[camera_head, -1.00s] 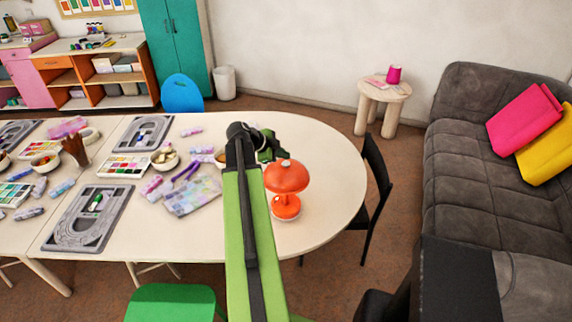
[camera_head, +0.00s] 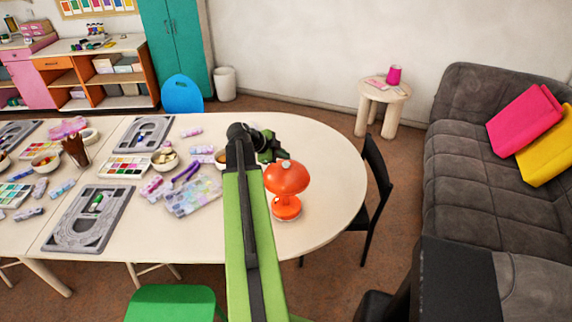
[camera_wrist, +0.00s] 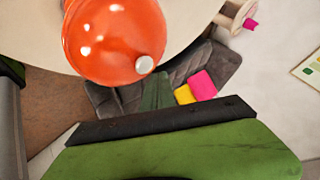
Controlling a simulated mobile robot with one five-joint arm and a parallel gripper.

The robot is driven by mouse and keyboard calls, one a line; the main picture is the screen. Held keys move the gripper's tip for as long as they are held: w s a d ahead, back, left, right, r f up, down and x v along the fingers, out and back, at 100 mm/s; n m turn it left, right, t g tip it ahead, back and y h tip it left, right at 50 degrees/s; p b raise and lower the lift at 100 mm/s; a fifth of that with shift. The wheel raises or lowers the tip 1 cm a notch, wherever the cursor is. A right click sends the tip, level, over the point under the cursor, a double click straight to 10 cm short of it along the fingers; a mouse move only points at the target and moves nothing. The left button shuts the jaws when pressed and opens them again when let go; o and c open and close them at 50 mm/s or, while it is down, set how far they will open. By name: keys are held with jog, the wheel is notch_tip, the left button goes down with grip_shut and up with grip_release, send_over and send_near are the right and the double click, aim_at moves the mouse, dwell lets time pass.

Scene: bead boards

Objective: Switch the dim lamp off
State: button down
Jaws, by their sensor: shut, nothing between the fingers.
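The lamp (camera_head: 287,178) is orange, with a domed shade on a short stem and a round base. It stands upright on the table near its rounded right end. In the wrist view its glossy shade (camera_wrist: 108,35) fills the upper left, with a small pale knob (camera_wrist: 145,64) on it. I cannot tell whether it is lit. My gripper (camera_head: 273,153) is shut and empty, just behind and left of the shade in the head view. Its green body with a black edge (camera_wrist: 160,120) crosses the wrist view below the shade. Its fingertips are hard to make out.
The pale table (camera_head: 335,170) is clear right of the lamp. A black chair (camera_head: 377,190) stands close to the table's right end.

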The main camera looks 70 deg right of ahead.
aim_at(284, 164)
dwell(0.5)
jog(key=shift+f+b, duration=0.5)
jog(key=shift+f+b, duration=0.5)
dwell(0.5)
jog(key=shift+r, duration=0.15)
jog(key=shift+r+p, duration=0.85)
jog(key=shift+p, duration=0.15)
notch_tip(284, 164, up, 6)
jog(key=p, duration=0.6)
